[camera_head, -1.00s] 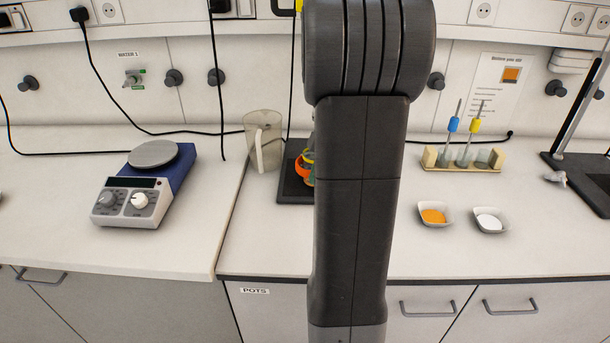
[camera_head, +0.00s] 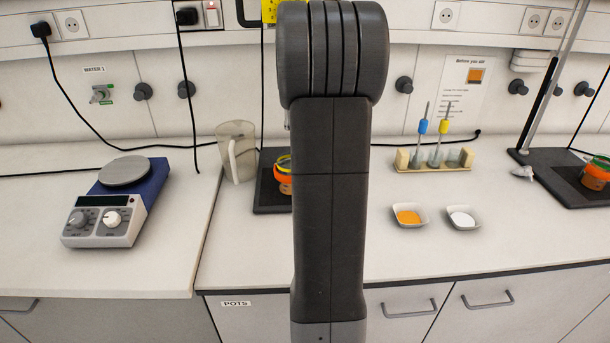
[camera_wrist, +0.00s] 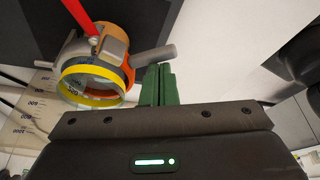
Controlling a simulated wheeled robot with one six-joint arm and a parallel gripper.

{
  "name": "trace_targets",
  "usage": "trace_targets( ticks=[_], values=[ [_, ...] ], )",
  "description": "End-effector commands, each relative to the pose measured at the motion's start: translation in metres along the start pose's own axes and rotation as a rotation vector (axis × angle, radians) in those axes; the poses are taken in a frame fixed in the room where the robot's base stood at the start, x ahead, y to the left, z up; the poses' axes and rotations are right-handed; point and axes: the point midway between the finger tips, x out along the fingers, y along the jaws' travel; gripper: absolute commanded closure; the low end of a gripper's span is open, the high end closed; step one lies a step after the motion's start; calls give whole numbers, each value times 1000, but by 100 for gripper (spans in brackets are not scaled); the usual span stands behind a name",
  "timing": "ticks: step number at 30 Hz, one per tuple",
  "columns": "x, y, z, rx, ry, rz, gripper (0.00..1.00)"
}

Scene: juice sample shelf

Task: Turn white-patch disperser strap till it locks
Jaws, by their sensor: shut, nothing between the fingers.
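My gripper (camera_wrist: 157,86) shows in the wrist view with its green fingers shut and empty. Next to the fingers, up and left, is an orange holder with a yellow ring (camera_wrist: 92,100) and a grey clamp-like body with a short grey bar (camera_wrist: 153,56). A red strap or lever (camera_wrist: 79,14) rises from it. A small pale spot is at its base, but I cannot tell whether this is the white patch. In the head view, part of an orange-and-yellow pot (camera_head: 284,184) shows left of my arm, which hides the rest and my gripper.
A clear jug (camera_head: 237,160) stands left of the pot's black base (camera_head: 268,199). A hotplate (camera_head: 105,213) is farther left. To the right are a tube rack (camera_head: 434,161), two powder dishes (camera_head: 410,215) and another orange pot (camera_head: 596,173) at a stand.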

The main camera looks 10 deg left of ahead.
Motion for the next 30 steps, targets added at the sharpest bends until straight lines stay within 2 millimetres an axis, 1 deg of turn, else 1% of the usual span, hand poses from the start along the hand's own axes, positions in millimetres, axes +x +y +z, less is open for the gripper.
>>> trace_targets(
  ticks=[7, 10, 13, 16, 17, 18, 24, 27, 30],
  values=[
    [0, 0, 0, 0, 0, 0, 100],
    [-4, 0, 0, 0, 0, 1, 100],
    [-15, 1, 0, 0, -1, 3, 100],
    [-34, 0, 1, 0, -2, 3, 100],
    [-33, 0, 11, 5, -1, 2, 100],
    [-36, 0, 21, 6, -1, 2, 100],
    [-53, 0, 67, 5, -1, 2, 100],
    [-60, 0, 85, 4, 0, 2, 100],
    [-66, 0, 99, 3, 0, 1, 100]
  ],
)
